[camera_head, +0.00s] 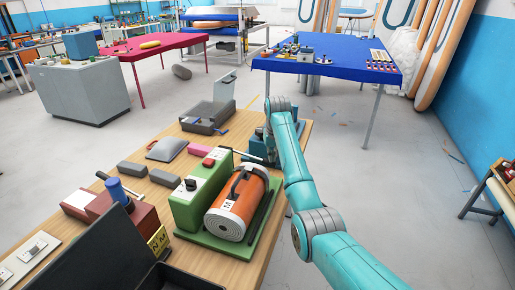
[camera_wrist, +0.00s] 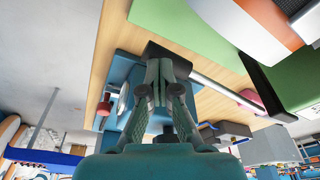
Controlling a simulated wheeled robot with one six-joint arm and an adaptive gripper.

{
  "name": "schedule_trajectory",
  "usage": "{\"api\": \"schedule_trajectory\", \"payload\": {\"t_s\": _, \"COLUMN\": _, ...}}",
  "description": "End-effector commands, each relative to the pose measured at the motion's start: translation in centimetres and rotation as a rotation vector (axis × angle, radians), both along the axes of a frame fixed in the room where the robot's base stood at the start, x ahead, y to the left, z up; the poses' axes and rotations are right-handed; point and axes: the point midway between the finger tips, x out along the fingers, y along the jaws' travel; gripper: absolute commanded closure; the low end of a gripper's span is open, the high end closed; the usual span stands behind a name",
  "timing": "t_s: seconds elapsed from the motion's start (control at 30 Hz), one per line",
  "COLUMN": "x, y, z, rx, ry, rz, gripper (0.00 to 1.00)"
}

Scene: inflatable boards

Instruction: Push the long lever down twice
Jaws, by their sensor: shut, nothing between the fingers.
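The block sits by a blue-teal device (camera_wrist: 122,72) on the wooden table. My gripper (camera_wrist: 166,64) is shut and empty, its fingertips over the black block at the rod's root; I cannot tell whether they touch. In the head view the lever (camera_head: 246,156) sticks out left from beside my arm, close to level. My arm hides most of the device and the gripper there.
A green unit with an orange cylinder (camera_head: 238,206) stands just in front of the lever. Open floor lies right of the table.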

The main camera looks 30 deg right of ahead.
Motion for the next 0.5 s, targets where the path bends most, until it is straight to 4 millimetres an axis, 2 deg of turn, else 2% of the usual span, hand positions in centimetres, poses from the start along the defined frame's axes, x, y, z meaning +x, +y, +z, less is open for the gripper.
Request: {"api": "schedule_trajectory", "payload": {"t_s": 0.5, "x": 0.0, "y": 0.0, "z": 4.5, "rx": 0.000, "ry": -0.001, "rz": 0.000, "gripper": 1.00}}
